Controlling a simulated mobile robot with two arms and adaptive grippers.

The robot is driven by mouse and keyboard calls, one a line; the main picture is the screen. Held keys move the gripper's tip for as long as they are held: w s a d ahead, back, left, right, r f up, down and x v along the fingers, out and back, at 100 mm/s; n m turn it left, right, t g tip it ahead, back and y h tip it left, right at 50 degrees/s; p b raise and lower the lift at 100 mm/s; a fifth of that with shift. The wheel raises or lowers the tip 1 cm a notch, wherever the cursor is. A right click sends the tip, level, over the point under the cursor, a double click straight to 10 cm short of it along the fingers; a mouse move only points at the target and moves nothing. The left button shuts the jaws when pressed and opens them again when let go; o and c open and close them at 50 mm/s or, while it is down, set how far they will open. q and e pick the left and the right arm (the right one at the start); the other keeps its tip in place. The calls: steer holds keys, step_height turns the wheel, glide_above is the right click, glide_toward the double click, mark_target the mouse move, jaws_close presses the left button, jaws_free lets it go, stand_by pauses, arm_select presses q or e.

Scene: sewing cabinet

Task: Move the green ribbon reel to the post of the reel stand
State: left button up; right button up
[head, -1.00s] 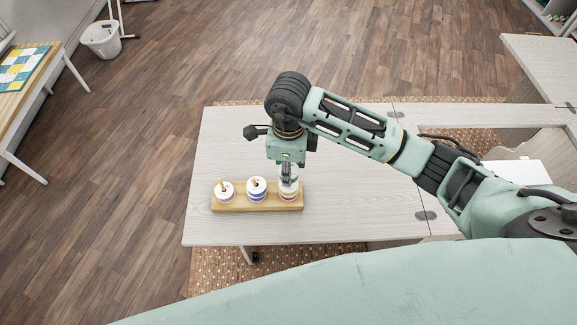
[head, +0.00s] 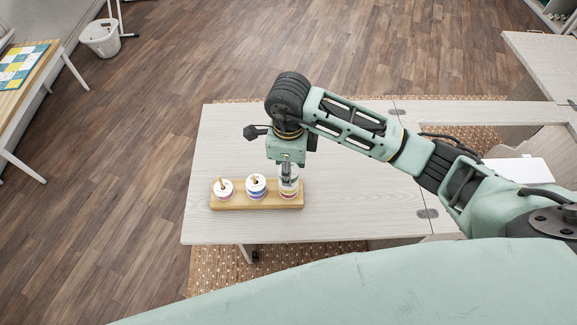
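The reel stand is a light wooden block (head: 241,206) on the table, with reels in a row on it. My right gripper (head: 288,179) points straight down over the right end of the stand, at the top of the reels there. A pale, faintly greenish reel (head: 289,184) shows at its fingertips and seems to be the green ribbon reel, above a pinkish one. The fingers are too small and overlapped to show whether they grip it. The post there is hidden. My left gripper is out of view.
A white reel with a pink band (head: 224,189) stands at the stand's left, and one with a blue band (head: 256,187) in the middle. The pale table (head: 340,215) is clear around the stand. A white sheet (head: 517,171) lies far right.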

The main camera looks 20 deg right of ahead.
steer(key=shift+f+b, duration=0.7)
steer(key=shift+f, duration=0.15)
steer(key=o, duration=1.1)
steer(key=shift+r, duration=0.1)
step_height(320, 180, up, 12)
steer(key=shift+f, duration=0.1)
